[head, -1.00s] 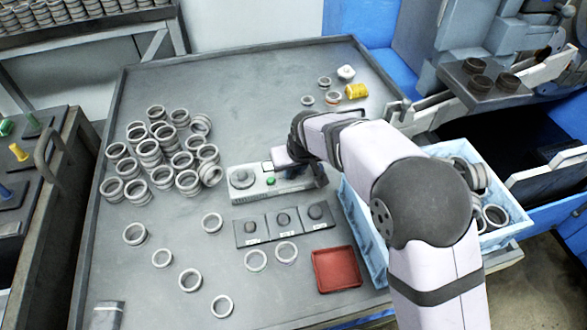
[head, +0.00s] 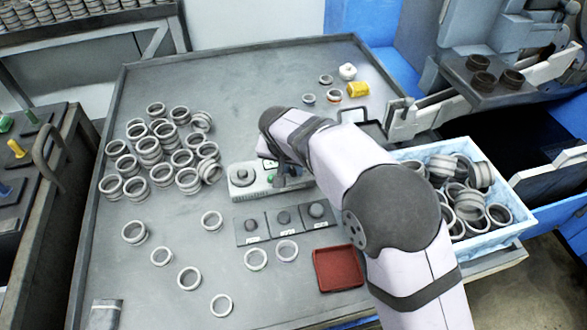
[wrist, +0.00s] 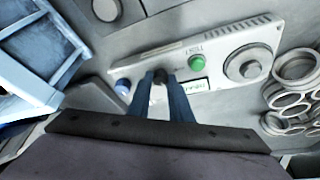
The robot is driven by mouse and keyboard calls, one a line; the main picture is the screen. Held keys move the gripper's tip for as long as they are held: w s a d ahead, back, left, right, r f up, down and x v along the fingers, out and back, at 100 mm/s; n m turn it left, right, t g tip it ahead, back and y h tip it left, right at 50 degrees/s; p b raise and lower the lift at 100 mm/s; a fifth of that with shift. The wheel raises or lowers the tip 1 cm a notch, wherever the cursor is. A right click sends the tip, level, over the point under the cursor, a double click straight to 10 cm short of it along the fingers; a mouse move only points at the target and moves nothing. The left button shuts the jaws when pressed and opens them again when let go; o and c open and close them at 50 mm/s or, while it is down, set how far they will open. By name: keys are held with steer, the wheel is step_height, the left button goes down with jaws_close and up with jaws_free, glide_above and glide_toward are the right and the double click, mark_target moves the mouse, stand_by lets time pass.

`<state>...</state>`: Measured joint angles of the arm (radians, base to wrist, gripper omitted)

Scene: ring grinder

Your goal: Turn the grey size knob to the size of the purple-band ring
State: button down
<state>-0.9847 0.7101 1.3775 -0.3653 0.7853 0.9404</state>
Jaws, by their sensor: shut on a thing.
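The pale size box (head: 243,191) lies at the middle of the grey table, left of my arm. In the wrist view it carries a large round grey dial (wrist: 246,65), a green button (wrist: 197,62) marked TEST, a small display (wrist: 194,88) and a blue knob (wrist: 122,85). The small grey knob (wrist: 159,77) sits between the green button and the blue knob. My gripper (wrist: 161,83) is shut on this grey knob, with a blue finger on each side. In the head view my arm partly hides the box. I cannot make out a purple-band ring.
Many grey rings (head: 162,177) are piled left of the box. A blue crate of rings (head: 505,246) stands right. An orange-banded ring (head: 333,96) and yellow piece (head: 357,89) lie behind.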

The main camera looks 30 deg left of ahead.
steer(key=m+h, duration=0.1)
steer(key=m, duration=0.1)
steer(key=m+h, duration=0.1)
steer(key=m, duration=0.2)
steer(key=shift+a+p, duration=0.2)
steer(key=shift+p, duration=0.1)
stand_by(0.4)
steer(key=c, duration=1.6)
jaws_free()
steer(key=shift+r, duration=0.1)
steer(key=shift+v, duration=3.6)
